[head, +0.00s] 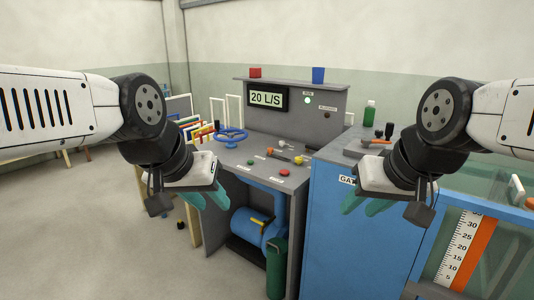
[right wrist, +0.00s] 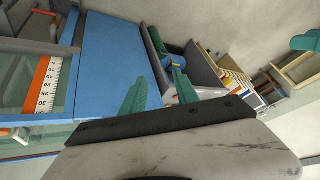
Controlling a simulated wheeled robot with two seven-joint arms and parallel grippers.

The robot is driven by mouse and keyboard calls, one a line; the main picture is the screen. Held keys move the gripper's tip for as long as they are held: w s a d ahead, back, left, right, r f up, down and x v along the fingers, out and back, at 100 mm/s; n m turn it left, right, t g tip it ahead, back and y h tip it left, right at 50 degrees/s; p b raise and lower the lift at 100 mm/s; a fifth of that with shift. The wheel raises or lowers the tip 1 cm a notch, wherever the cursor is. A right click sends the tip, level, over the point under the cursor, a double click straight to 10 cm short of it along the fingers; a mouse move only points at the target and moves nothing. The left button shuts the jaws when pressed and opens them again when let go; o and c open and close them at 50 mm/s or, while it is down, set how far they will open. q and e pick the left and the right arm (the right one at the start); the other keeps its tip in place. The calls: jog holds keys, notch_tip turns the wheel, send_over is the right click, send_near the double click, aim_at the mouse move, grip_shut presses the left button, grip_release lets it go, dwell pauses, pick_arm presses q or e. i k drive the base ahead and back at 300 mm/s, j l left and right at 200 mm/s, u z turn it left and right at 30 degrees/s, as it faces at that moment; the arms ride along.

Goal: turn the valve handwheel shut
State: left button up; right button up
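The valve handwheel (head: 230,136) is a blue spoked wheel on the left part of the grey console top. Nothing touches it. My left gripper (head: 207,198) has teal fingers held apart and empty; it hangs in front of the console, lower in the picture than the wheel. My right gripper (head: 366,204) hangs in front of the blue cabinet, far right of the wheel. In the right wrist view its teal fingers (right wrist: 160,88) are spread with nothing between them. I cannot make out the handwheel in that view.
The grey console (head: 258,151) carries buttons, small knobs and a display (head: 267,98) reading 20 L/S. A blue pump (head: 250,228) sits beneath it. The blue cabinet (head: 345,235) and glass flume with an orange-and-white scale (head: 466,249) stand right. Open floor lies left.

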aim_at(231, 136)
jog(key=i+j, duration=0.1)
jog(key=j, duration=0.5)
jog(key=i+j, duration=0.1)
jog(key=j, duration=0.45)
jog(key=i+j, duration=0.1)
jog(key=j, duration=0.5)
jog(key=i+j+z, duration=0.1)
jog(key=j, duration=0.45)
jog(key=i, duration=0.75)
jog(key=i+j, duration=0.25)
jog(key=i+j+u, duration=0.1)
jog(key=i, duration=0.4)
jog(key=i+j, duration=0.35)
